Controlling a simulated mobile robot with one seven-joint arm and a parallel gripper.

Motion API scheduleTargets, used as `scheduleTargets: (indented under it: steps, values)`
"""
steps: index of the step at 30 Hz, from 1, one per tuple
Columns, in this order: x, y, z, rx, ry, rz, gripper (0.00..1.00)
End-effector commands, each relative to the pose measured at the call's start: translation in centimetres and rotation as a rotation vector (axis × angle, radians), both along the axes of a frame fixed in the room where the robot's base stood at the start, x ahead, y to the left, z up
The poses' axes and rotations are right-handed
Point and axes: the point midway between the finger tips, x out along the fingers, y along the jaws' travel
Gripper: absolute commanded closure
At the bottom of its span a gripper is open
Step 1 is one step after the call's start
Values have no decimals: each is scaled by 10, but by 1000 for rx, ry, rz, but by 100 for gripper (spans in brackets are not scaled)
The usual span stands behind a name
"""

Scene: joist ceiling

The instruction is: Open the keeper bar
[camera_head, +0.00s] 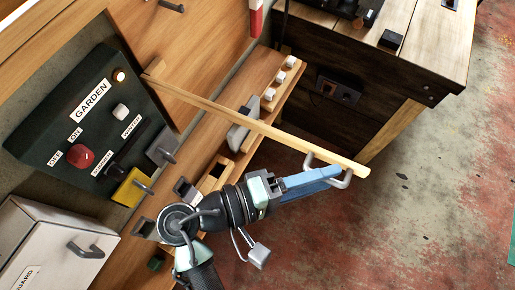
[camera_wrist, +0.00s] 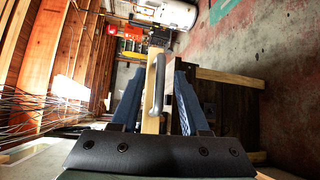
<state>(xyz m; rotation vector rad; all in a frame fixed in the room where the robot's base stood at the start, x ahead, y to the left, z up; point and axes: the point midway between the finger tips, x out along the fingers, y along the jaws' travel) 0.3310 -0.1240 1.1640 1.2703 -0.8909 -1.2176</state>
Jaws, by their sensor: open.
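The keeper bar (camera_head: 255,123) is a long pale wooden bar. It runs from the wooden panel at upper left out over the floor, standing away from the panel at its right end. A grey metal handle (camera_head: 346,180) is fixed near that outer end. My gripper (camera_head: 332,171) has its blue fingers at the handle. In the wrist view my gripper (camera_wrist: 160,66) is open, with the handle (camera_wrist: 159,75) and the bar's end (camera_wrist: 150,122) between its two fingers. I cannot tell whether a finger touches the handle.
A dark panel marked GARDEN (camera_head: 93,100) carries a red knob and switches. A white box (camera_head: 52,245) is at lower left. A narrow wooden shelf (camera_head: 250,100) with small blocks runs under the bar. A dark wooden bench (camera_head: 375,75) stands at upper right.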

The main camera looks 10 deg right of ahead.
Motion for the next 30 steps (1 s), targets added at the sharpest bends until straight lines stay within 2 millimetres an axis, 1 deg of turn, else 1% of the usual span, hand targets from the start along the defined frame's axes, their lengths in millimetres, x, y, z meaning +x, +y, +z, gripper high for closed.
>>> scheduleTargets:
  steps: [5,9,11,17,30]
  values:
    - [-5,36,2,2,-5,7,55]
    - [-12,70,8,2,-8,8,55]
    - [-14,73,11,2,-2,-1,55]
    - [-17,91,14,0,-3,-1,55]
    - [-22,110,17,-3,1,-3,55]
